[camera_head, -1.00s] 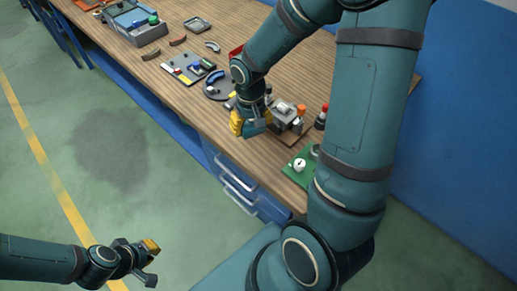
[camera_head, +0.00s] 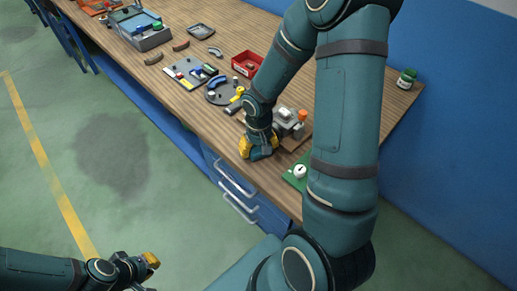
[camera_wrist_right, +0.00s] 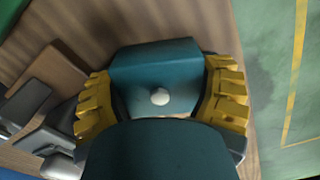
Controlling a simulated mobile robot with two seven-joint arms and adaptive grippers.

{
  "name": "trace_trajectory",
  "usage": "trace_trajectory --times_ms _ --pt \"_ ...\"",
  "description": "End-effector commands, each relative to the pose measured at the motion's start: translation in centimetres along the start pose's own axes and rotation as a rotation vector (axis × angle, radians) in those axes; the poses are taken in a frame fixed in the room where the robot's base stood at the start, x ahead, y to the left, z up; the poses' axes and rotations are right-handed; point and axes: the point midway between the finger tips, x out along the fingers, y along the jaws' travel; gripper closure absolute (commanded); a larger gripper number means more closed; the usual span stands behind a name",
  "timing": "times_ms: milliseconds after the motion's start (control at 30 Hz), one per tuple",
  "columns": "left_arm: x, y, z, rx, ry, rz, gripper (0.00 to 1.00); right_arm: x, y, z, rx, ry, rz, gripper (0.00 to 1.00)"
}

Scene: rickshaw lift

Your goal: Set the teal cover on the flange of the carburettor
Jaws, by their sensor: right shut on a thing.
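My right gripper (camera_head: 258,147) is shut on the teal cover (camera_wrist_right: 155,68), low near the front edge of the bench. In the right wrist view the cover, with a round pale knob, sits between the two ridged yellow fingers. The grey carburettor (camera_head: 289,122) is just to the right of and behind the gripper in the head view. It shows in part at the left of the wrist view (camera_wrist_right: 30,105). Its flange cannot be made out clearly. My left gripper (camera_head: 148,262) is away from the bench, over the floor; its jaw opening is unclear.
A dark round tray (camera_head: 222,92), a red bin (camera_head: 246,64) and a parts board (camera_head: 189,72) are further left and behind. A green jar (camera_head: 406,78) stands at the far corner. Drawer handles (camera_head: 238,183) project below.

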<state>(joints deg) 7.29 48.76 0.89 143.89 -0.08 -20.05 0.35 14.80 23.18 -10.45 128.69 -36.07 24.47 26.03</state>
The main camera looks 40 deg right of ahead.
Motion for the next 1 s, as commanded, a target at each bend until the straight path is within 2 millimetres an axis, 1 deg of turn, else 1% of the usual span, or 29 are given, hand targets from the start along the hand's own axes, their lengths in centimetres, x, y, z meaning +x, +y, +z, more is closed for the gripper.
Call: trace_trajectory --times_ms 33,267,400,433,467,500,867,967,1000 --pt "0.1 -0.1 0.1 0.0 -0.001 0.0 1.0 0.4 0.0 0.0 0.0 -0.001 0.0 0.67" --pt "0.1 0.0 0.1 0.001 -0.001 0.0 1.0 0.3 0.0 0.0 0.0 0.001 0.0 0.67" --pt "0.5 -0.2 0.1 0.001 -0.001 0.0 1.0 0.7 0.0 -0.1 0.0 0.001 0.0 0.67" --pt "0.4 -0.1 0.1 0.001 -0.001 0.0 1.0 0.6 0.0 0.0 0.0 0.001 0.0 0.16" --pt "0.4 -0.1 0.1 0.001 -0.001 0.0 1.0 0.6 0.0 0.0 0.0 0.001 0.0 0.06" --pt "0.3 -0.1 0.1 0.001 -0.001 0.0 1.0 0.6 0.0 0.0 0.0 0.001 0.0 0.0" --pt "0.3 -0.1 0.1 0.001 -0.001 0.0 1.0 0.5 0.0 0.0 0.0 0.001 0.0 0.0" --pt "-0.1 0.0 0.0 0.0 -0.001 0.0 1.0 0.1 0.0 0.0 0.0 0.001 0.0 0.0" --pt "-0.2 0.1 0.0 0.0 -0.001 0.0 1.0 -0.3 0.0 -0.1 0.001 0.003 0.0 0.0"
